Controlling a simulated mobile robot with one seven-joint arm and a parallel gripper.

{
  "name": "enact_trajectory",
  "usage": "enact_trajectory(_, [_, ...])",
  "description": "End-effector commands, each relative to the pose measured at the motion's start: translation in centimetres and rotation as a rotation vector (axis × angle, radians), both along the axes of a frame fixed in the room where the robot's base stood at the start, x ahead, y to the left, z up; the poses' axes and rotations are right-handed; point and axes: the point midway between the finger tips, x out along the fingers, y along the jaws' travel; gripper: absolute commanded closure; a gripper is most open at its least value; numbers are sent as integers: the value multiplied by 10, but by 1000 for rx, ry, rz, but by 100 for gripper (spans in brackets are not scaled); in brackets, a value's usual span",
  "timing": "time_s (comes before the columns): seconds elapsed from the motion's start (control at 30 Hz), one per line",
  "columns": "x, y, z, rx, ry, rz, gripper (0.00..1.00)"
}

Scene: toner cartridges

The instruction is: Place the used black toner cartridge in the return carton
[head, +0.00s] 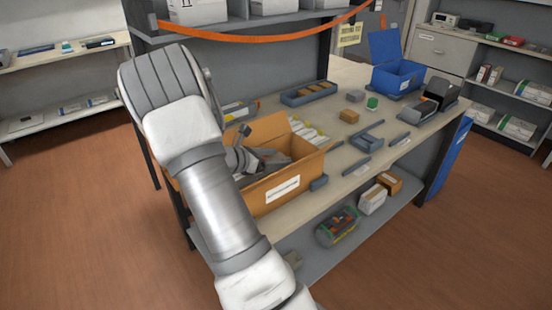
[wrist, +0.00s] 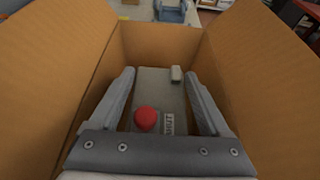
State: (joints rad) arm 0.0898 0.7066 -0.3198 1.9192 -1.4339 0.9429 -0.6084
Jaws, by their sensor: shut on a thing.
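The return carton (head: 283,190) is an open brown cardboard box with a white label, standing on the workbench. Its brown walls (wrist: 52,62) surround my gripper in the wrist view. My gripper (wrist: 160,78) is shut on a grey toner cartridge (wrist: 153,86) with a round red cap and a small pale label. The cartridge lies between the two fingers, inside the carton walls. I cannot tell whether it touches the carton floor. In the head view my gripper (head: 262,159) reaches down into the carton, and my arm hides the carton's left part.
A blue bin (head: 397,80), a dark grey device (head: 432,100), and small trays (head: 367,142) occupy the bench's right side. An orange strap (head: 270,38) hangs above. The lower shelf holds small boxes (head: 373,198).

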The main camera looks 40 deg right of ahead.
Motion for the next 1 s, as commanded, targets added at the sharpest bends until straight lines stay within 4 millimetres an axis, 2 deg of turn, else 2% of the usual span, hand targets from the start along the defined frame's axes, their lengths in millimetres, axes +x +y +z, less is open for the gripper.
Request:
enact_trajectory(0.53, [0,-1,-11,-2,-1,0,100])
enact_trajectory(0.57, [0,0,-12,0,0,0,16])
enact_trajectory(0.6, [0,0,-12,0,0,0,9])
enact_trajectory(0.67, [0,0,-12,0,0,0,0])
enact_trajectory(1.0, [0,0,-5,0,-1,0,0])
